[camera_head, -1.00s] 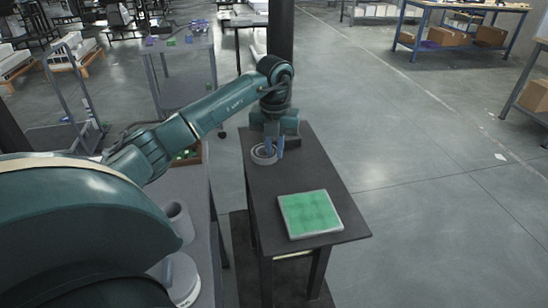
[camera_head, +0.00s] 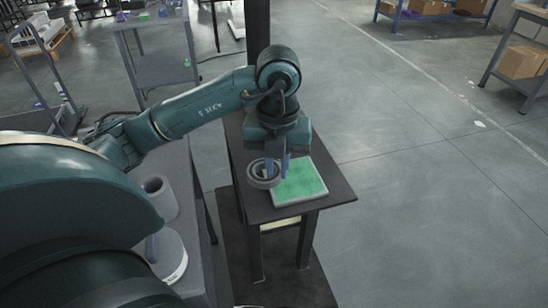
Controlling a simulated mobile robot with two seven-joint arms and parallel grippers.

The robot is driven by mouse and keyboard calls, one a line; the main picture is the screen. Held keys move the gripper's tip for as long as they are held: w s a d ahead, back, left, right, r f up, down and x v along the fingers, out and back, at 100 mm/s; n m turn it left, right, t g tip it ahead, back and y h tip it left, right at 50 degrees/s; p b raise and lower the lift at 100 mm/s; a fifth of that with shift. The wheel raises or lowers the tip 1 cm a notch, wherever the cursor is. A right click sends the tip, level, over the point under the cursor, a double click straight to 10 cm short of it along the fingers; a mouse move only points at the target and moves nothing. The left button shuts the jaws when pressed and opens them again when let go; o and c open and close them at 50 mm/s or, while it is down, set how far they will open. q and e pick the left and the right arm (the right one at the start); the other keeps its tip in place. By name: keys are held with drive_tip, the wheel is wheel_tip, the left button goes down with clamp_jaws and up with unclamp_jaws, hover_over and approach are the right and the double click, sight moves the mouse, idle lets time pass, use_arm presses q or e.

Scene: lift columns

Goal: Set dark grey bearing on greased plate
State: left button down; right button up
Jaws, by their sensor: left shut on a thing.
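The dark grey bearing (camera_head: 254,179) is a thick ring with an open centre, at the left edge of the greased plate in the head view. My left gripper (camera_head: 277,172) points down with its blue fingers, shut on the right side of the ring's wall. The greased plate (camera_head: 303,185) is a square with a green top and a pale grey rim, lying flat on a narrow dark table (camera_head: 325,176). The bearing covers the plate's left edge in this view; whether it touches the plate or hangs above it, I cannot tell. My right gripper is out of view.
A dark post (camera_head: 257,28) stands behind the narrow table. On the left, a grey surface (camera_head: 185,200) carries a grey hollow cylinder (camera_head: 158,198). A blue-framed bench (camera_head: 440,20) with boxes stands far back. Open floor lies to the right.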

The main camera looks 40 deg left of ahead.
use_arm(q)
drive_tip(key=shift+r, duration=0.1)
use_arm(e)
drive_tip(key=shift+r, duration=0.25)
use_arm(q)
drive_tip(key=shift+w+r+p, duration=0.15)
drive_tip(key=shift+r+p, duration=0.1)
drive_tip(key=shift+p, duration=0.05)
drive_tip(key=w+d+p, duration=0.1)
drive_tip(key=p, duration=0.1)
drive_tip(key=w+d+r+p, duration=0.1)
drive_tip(key=w+p, duration=0.1)
drive_tip(key=w+d+r+p, duration=0.1)
drive_tip(key=w+p, duration=0.1)
drive_tip(key=shift+d+r, duration=0.15)
drive_tip(key=shift+d, duration=0.15)
wheel_tip(320, 180, down, 4)
drive_tip(key=b, duration=0.2)
drive_tip(key=shift+b, duration=0.35)
drive_tip(key=shift+f, duration=0.35)
drive_tip(key=shift+r, duration=0.25)
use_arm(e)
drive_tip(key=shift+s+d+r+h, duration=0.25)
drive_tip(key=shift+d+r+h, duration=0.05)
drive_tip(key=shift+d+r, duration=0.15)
